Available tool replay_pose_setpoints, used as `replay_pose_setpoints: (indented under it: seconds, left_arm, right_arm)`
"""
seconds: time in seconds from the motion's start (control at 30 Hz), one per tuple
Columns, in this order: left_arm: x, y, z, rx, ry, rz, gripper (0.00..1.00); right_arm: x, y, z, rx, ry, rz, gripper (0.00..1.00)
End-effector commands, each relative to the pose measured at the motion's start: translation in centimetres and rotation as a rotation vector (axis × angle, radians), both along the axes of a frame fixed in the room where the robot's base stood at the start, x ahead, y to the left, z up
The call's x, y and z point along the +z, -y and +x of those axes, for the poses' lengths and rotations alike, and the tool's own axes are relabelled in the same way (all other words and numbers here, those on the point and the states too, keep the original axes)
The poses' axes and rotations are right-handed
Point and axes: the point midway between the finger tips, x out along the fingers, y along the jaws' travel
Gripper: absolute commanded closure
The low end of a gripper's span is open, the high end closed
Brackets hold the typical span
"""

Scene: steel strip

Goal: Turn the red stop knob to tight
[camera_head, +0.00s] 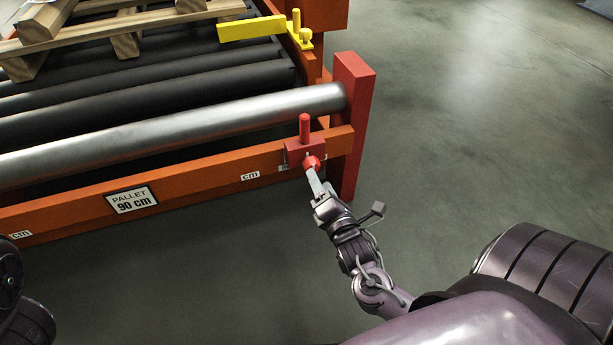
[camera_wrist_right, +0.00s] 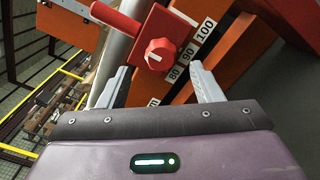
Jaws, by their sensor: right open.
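The red stop knob (camera_head: 311,163) is on the front face of the red stop block (camera_head: 296,148), which sits on the orange rail and carries an upright red peg (camera_head: 304,127). In the right wrist view the round knob (camera_wrist_right: 160,54) has a white mark on its face. My right gripper (camera_head: 314,181) is at the knob in the head view. In the wrist view its open fingers (camera_wrist_right: 160,72) stand to either side and short of the knob, with nothing between them. Whether they touch it cannot be told. My left gripper is out of view.
A scale (camera_wrist_right: 189,51) reading 80, 90 and 100 runs beside the block. A label (camera_head: 132,200) reads PALLET 90 cm. A steel roller (camera_head: 200,123) lies behind the rail, a red post (camera_head: 354,110) to the right. A wooden pallet (camera_head: 130,25) and yellow stop (camera_head: 255,28) are farther back.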

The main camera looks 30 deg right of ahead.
Motion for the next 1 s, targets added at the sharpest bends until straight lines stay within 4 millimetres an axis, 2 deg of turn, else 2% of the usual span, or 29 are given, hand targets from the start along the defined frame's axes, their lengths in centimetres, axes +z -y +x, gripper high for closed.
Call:
replay_pose_setpoints:
  seconds: [0.2,0.33,0.5,0.73,1.0]
  left_arm:
    - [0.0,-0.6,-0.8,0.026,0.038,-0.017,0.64]
    - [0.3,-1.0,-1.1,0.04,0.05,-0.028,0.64]
    - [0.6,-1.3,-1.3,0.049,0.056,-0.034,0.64]
    - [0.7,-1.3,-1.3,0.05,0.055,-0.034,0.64]
    - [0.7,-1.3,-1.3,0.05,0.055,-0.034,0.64]
  right_arm:
    - [-0.3,0.9,3.6,-0.001,0.002,0.001,0.41]
    - [-0.3,1.2,5.2,0.0,0.0,0.001,0.41]
    - [-0.2,1.4,6.1,0.001,-0.002,0.002,0.41]
    - [-0.1,1.4,6.2,0.001,-0.004,0.003,0.41]
    - [-0.1,1.4,6.1,0.0,-0.003,0.003,0.75]
